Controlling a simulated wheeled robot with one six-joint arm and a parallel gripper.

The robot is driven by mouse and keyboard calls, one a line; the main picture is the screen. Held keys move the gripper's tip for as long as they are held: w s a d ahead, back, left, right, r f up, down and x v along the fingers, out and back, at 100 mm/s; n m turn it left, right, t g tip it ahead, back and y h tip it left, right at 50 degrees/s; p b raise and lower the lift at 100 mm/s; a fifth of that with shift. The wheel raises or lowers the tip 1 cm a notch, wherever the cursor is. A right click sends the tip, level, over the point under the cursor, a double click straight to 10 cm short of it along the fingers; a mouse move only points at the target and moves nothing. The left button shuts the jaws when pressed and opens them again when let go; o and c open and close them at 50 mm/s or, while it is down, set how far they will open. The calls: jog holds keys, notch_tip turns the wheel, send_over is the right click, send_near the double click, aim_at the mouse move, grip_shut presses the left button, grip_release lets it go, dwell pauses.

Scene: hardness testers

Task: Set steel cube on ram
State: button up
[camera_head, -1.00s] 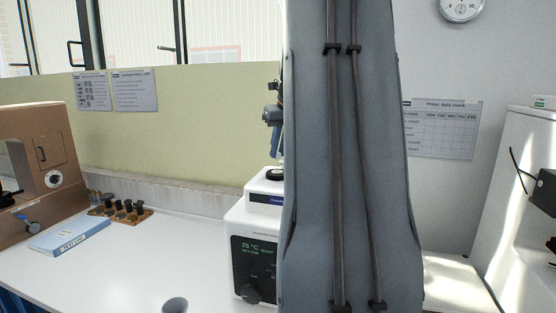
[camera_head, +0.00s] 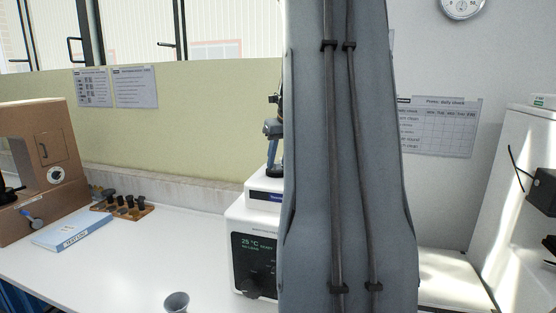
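My gripper (camera_head: 276,172) shows only in part at the left edge of my large grey arm link, which covers the centre of the view. It is low over the top of the white machine (camera_head: 263,197) with a dark display. Whether its fingers are open or shut cannot be made out. I cannot see the steel cube. No ram can be made out; the top of the white machine is partly hidden by my gripper and arm.
A brown tester (camera_head: 50,165) stands at the left. Near it lie a blue-edged book (camera_head: 70,233) and a wooden rack (camera_head: 128,210) with several dark pieces. A grey cup (camera_head: 177,302) stands at the front. The white bench (camera_head: 165,255) between is clear. A white machine (camera_head: 518,215) stands at the right.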

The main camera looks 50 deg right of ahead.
jog(key=b+v, duration=0.3)
jog(key=v, duration=0.9)
jog(key=w+a+f+n+g+y, duration=0.1)
jog(key=a+f+n, duration=0.85)
jog(key=a, duration=0.25)
jog(key=w+a+f+n, duration=0.2)
jog(key=a+f+n, duration=0.7)
jog(key=a+n, duration=0.3)
jog(key=s+a+f+n, duration=0.6)
jog(key=a+n, duration=0.3)
jog(key=s+a+f+n+g, duration=0.1)
jog(key=s+a+f+n, duration=0.5)
jog(key=a+n, duration=0.3)
jog(key=shift+s+a+f, duration=0.2)
jog(key=shift+s+f, duration=0.2)
jog(key=shift+f, duration=0.25)
